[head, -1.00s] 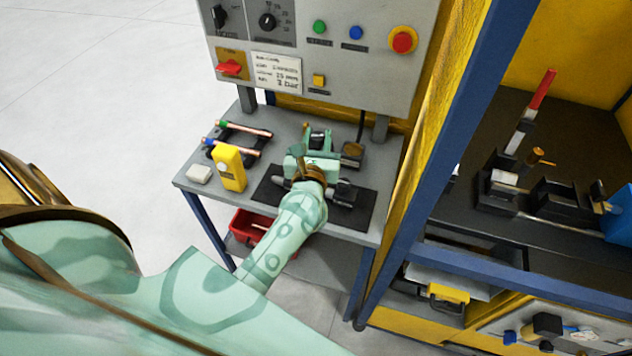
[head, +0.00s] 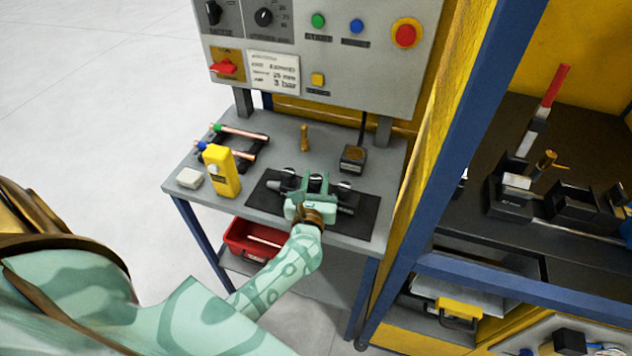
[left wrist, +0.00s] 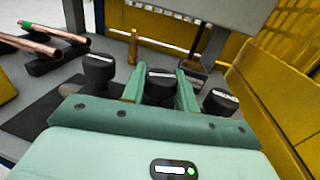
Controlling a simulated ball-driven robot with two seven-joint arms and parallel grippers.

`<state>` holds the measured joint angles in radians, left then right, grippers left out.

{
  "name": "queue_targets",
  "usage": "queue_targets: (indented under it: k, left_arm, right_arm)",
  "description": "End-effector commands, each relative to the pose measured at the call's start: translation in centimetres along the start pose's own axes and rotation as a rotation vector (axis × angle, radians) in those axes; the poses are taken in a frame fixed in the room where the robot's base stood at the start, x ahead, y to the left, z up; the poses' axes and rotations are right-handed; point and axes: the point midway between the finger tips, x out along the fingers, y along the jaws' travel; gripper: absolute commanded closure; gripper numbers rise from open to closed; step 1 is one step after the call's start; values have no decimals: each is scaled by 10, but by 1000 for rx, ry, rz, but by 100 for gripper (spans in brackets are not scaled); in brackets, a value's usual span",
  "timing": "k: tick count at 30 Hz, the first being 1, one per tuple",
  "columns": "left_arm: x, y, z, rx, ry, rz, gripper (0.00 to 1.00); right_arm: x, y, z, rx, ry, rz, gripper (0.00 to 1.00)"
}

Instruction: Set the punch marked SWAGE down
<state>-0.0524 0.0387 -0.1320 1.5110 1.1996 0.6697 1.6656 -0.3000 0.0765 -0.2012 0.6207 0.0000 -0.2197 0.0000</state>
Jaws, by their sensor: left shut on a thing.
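My left gripper (head: 314,184) is over the black mat (head: 368,218) on the grey bench. In the left wrist view its two green fingers (left wrist: 162,88) stand on either side of a dark round punch (left wrist: 161,82) with a pale label on top, and it is shut on that punch. I cannot read the label, nor tell whether the punch's foot touches the mat. Another dark labelled punch (left wrist: 98,72) stands to the left and a third (left wrist: 220,102) to the right of the fingers. My right gripper is not in view.
A small brass piece (head: 304,138) stands upright behind the mat. Copper tubes (head: 240,132) lie on a black rack at the back left, near a yellow device (head: 222,172) and white block (head: 190,178). A black pedal-like box (head: 353,158) is at back right. A red bin (head: 250,238) sits below.

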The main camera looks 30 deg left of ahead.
Motion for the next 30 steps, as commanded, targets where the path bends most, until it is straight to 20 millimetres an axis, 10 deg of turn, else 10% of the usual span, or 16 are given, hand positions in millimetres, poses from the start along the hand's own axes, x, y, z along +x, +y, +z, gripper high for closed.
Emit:
queue_targets:
  k: [6,7,9,20,30]
  left_arm:
    - [1,0,-3,-1,-3,0,100]
    - [0,0,-4,0,1,0,65]
    - [0,0,-3,0,1,0,48]
    - [-2,0,2,0,1,0,48]
    - [-76,0,-2,0,4,-1,48]
  right_arm:
    - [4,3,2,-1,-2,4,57]
    - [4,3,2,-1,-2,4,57]
    - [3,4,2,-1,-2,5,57]
    - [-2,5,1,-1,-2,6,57]
    - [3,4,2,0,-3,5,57]
